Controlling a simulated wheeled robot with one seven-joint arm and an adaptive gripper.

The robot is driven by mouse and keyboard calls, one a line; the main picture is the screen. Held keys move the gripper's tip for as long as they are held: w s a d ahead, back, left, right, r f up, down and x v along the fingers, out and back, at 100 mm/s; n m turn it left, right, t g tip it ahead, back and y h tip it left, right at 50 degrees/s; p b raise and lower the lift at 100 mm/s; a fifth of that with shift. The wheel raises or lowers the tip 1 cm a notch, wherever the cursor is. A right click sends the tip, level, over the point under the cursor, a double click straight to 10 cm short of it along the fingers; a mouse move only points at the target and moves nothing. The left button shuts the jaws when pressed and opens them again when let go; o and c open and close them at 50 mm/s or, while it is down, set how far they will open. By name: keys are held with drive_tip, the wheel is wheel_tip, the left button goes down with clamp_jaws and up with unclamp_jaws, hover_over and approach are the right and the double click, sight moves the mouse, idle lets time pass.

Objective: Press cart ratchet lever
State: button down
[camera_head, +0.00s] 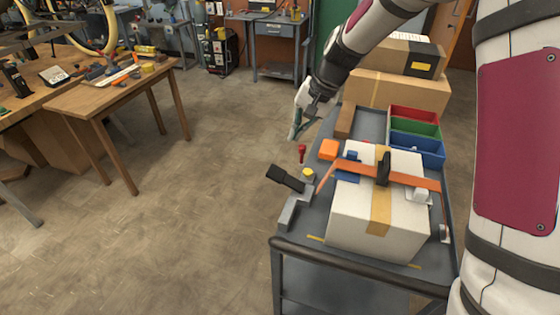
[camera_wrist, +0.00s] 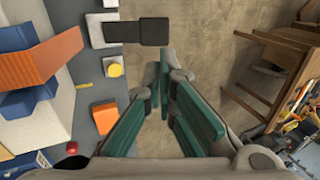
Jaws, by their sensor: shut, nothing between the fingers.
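The black lever (camera_head: 284,177) juts out over the left edge of the cart (camera_head: 372,125) from a grey bracket (camera_head: 297,207). In the wrist view the lever (camera_wrist: 140,31) lies across the top, over the floor side. My gripper (camera_head: 294,136) hangs beyond the lever, above the floor just off the cart's left side, and points down. Its green-padded fingers (camera_wrist: 163,70) are closed at the tips with nothing between them. They appear apart from the lever. An orange strap (camera_head: 408,178) runs over a white box (camera_head: 375,222), with a black buckle (camera_head: 384,168) on top.
A red knob (camera_head: 302,153), an orange block (camera_head: 329,149) and a yellow button (camera_head: 308,173) sit near the cart's left edge. Red, green and blue bins (camera_head: 417,150) and cardboard boxes (camera_head: 395,90) stand farther back. A wooden table (camera_head: 115,92) is at left, with open floor between.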

sight(270, 170)
drive_tip(key=p+x, duration=0.1)
drive_tip(key=x, duration=1.3)
drive_tip(key=shift+a, duration=0.1)
drive_tip(key=shift+w+a+f, duration=0.1)
drive_tip(key=shift+a+f+b, duration=0.1)
drive_tip(key=shift+f+b, duration=0.05)
drive_tip(key=shift+b, duration=0.15)
drive_tip(key=shift+w+a+f+h, duration=0.1)
drive_tip(key=shift+h, duration=0.3)
drive_tip(key=shift+w+a+f+g+h+b, duration=0.15)
drive_tip(key=shift+a+f+g+h+b, duration=0.3)
drive_tip(key=shift+b, duration=0.35)
drive_tip(key=shift+w+a+f+g+h+b, duration=0.1)
drive_tip(key=shift+a+f+g+h+b, duration=0.1)
drive_tip(key=shift+f+h+b, duration=0.3)
drive_tip(key=shift+w+a+f+g+h+b, duration=0.1)
drive_tip(key=shift+w+a+f+h+b, duration=0.05)
drive_tip(key=shift+f+h+b, duration=0.3)
drive_tip(key=shift+w+a+f+g+h+b, duration=0.1)
drive_tip(key=shift+f+g+h+b, duration=0.1)
drive_tip(key=shift+f+h+b, duration=0.35)
drive_tip(key=shift+a+f+g+h+b, duration=0.1)
drive_tip(key=shift+f+g+h+b, duration=0.05)
drive_tip(key=shift+f+h+b, duration=0.4)
drive_tip(key=shift+a+f+b, duration=0.1)
drive_tip(key=shift+f+b, duration=0.25)
drive_tip(key=shift+f, duration=0.1)
